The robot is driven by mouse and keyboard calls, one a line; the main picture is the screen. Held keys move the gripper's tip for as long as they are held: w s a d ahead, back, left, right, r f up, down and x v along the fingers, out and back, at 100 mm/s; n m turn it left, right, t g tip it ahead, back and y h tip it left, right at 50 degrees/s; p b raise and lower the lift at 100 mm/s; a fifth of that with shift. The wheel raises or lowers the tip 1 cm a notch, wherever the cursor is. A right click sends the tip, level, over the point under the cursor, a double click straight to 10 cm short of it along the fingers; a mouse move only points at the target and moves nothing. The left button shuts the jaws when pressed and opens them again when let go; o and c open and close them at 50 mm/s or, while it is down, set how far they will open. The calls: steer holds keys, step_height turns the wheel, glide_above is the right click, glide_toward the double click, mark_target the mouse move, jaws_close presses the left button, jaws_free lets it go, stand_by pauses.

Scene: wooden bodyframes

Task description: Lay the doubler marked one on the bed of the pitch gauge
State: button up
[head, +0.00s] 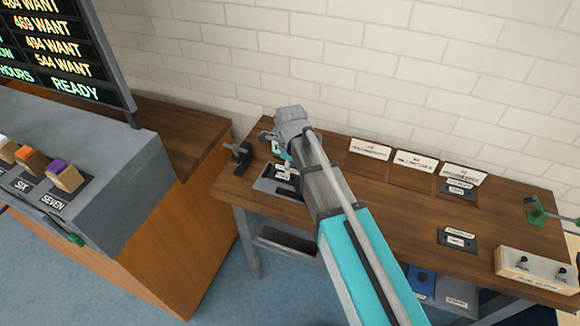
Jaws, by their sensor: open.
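My gripper (281,151) is at the left end of the wooden bench, below my wrist. It is partly hidden by my own arm, and its fingertips are hard to make out. Just below it lies a grey plate-like fixture (267,187) with small white labels, which may be the pitch gauge; my arm hides its right side. Two dark flat pieces with white labels lie farther right, one near the back (460,195) and one near the front (457,244). Their markings are too small to read, so I cannot tell which doubler is marked one.
A black clamp-like tool (241,158) stands at the bench's left edge. Several white cards (415,161) line the back. A switch box (535,269) and a green tool (535,210) are at the right. A grey console (110,180) stands left.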

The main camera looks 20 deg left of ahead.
steer(key=shift+r, duration=0.15)
step_height(320, 180, up, 13)
steer(key=p, duration=1.3)
steer(key=shift+w, duration=0.1)
stand_by(1.0)
steer(key=s+d+n, duration=0.3)
steer(key=d+n, duration=0.6)
steer(key=d, duration=0.9)
steer(key=s+d+n, duration=0.3)
steer(key=d+n, duration=0.6)
steer(key=d, duration=0.9)
steer(key=shift+d+n, duration=0.25)
steer(key=shift+n, duration=0.15)
